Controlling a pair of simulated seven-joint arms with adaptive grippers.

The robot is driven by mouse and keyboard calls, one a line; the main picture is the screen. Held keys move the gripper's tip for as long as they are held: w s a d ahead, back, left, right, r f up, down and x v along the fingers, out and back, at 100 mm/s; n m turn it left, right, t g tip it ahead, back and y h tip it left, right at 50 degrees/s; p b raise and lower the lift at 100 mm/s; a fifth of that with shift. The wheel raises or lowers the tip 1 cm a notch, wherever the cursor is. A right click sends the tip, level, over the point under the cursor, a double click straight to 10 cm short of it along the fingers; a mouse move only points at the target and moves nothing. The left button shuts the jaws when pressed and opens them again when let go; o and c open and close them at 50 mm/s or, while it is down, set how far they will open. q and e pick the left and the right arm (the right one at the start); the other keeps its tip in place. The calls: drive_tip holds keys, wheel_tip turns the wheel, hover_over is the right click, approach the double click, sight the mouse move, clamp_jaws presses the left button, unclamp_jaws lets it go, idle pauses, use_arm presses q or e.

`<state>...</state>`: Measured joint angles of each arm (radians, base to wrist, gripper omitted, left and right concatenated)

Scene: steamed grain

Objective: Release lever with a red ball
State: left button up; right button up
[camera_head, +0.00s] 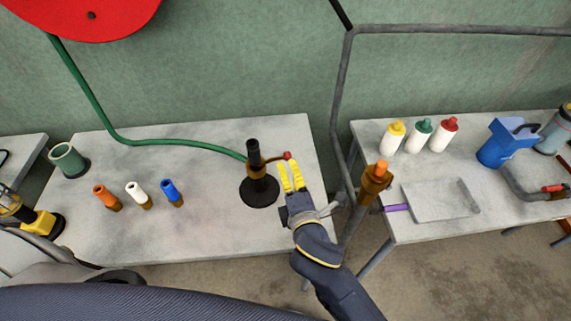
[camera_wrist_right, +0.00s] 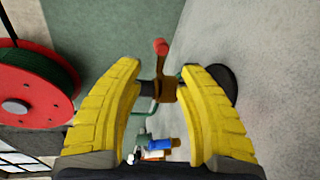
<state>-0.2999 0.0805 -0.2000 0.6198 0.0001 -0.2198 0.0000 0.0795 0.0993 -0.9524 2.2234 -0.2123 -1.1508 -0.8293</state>
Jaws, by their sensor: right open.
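The red ball (camera_head: 287,155) sits at the end of a short brown lever (camera_head: 273,158) on a black burner-like stand (camera_head: 259,190). The stand is upright near the right edge of the left table, with a green hose joined to it. My right gripper (camera_head: 291,177) is open, its yellow fingertips just beside and in front of the ball. In the right wrist view, the red ball (camera_wrist_right: 160,46) and brown lever (camera_wrist_right: 163,83) lie between and beyond the two open yellow fingers (camera_wrist_right: 170,75). I cannot tell whether a finger touches them. My left gripper is not seen.
Orange (camera_head: 107,198), white (camera_head: 138,194) and blue (camera_head: 171,192) handled pieces stand left on the table, with a green cup (camera_head: 68,160) behind. A pipe with an orange-topped fitting (camera_head: 375,180) rises right of my right gripper. The right table holds bottles and a metal tray (camera_head: 440,201).

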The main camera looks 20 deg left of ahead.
drive_tip(key=shift+v, duration=2.65)
drive_tip(key=shift+f, duration=0.1)
